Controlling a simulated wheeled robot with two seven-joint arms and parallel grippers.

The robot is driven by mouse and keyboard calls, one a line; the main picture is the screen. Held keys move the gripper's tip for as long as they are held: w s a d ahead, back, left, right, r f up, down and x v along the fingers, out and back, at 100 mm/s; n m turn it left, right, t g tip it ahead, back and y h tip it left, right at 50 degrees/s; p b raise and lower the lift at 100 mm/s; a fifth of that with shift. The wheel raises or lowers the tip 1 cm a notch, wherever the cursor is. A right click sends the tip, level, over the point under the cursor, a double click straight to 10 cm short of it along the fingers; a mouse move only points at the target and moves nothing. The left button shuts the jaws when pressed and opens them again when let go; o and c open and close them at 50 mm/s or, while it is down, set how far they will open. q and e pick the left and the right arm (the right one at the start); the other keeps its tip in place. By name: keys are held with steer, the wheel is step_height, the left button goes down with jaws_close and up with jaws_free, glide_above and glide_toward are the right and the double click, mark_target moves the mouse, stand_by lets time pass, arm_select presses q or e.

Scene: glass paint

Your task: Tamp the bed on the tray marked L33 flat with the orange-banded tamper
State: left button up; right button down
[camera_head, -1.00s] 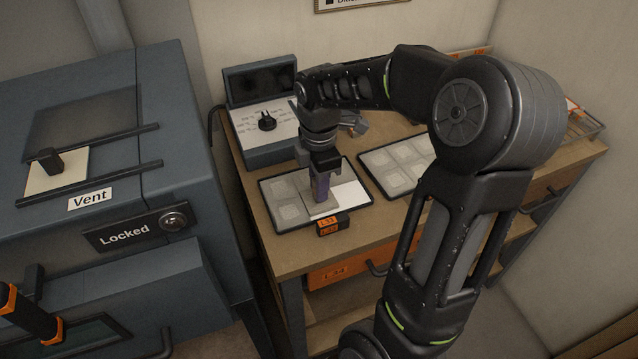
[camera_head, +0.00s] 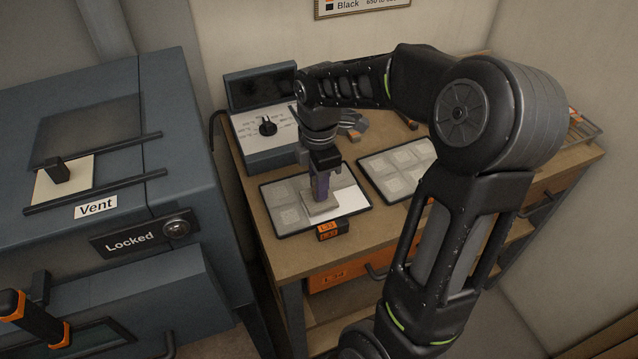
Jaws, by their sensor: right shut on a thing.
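My left gripper is not in view.
A second tray (camera_head: 397,172) with several pale squares lies to the right, partly behind my right arm. A control box (camera_head: 264,132) with a knob stands behind. Grey pieces (camera_head: 353,125) lie at the back. A blue-grey kiln-like cabinet (camera_head: 110,180) marked Vent and Locked fills the left.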

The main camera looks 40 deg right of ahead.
stand_by(0.3)
steer(key=shift+w+a, duration=0.35)
steer(key=shift+a, duration=0.65)
steer(key=shift+w+a, duration=0.35)
steer(key=shift+a, duration=0.6)
steer(key=shift+w+a, duration=0.35)
steer(key=shift+a, duration=0.65)
steer(key=shift+f+b, duration=0.55)
steer(key=shift+f, duration=0.25)
steer(key=shift+f, duration=0.35)
steer(key=shift+r+p, duration=0.8)
steer(key=shift+r, duration=0.4)
